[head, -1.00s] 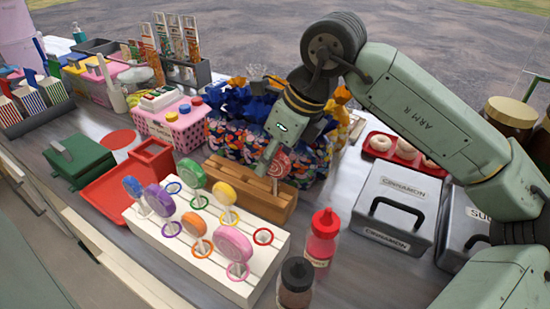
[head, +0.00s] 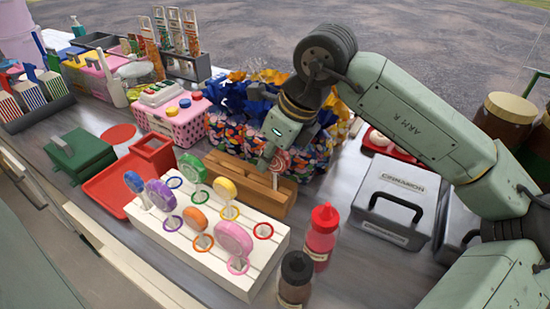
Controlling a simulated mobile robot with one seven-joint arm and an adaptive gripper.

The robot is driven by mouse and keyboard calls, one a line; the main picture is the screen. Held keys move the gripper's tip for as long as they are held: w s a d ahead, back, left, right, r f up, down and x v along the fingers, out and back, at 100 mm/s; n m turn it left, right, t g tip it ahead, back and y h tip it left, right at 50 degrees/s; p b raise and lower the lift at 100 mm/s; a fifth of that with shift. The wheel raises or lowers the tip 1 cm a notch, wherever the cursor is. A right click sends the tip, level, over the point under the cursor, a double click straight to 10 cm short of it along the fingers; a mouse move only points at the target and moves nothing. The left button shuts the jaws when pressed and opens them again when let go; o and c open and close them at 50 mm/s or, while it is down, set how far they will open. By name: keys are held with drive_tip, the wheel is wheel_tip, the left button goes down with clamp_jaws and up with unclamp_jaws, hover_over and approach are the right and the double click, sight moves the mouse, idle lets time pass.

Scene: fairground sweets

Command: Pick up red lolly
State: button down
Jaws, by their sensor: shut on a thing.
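The red lolly (head: 281,161) is a red-and-pale swirled disc at the wooden block (head: 250,190), behind the white lolly stand. My gripper (head: 272,160) points down over the block and is shut on the red lolly. The lolly's stick is mostly hidden, so I cannot tell whether it still sits in the block. The white lolly stand (head: 260,277) holds several lollies, among them a green one (head: 193,168), a yellow one (head: 225,189) and a pink one (head: 234,240).
A red-capped bottle (head: 322,235) and a dark-capped bottle (head: 296,281) stand right of the stand. A grey cinnamon box (head: 395,205) is further right. Patterned bags (head: 305,165) stand close behind the block. A red tray (head: 108,190) lies to the left.

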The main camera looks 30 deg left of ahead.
idle(0.4)
wheel_tip(320, 180, up, 10)
drive_tip(key=shift+r+b, duration=0.1)
drive_tip(key=shift+b, duration=0.85)
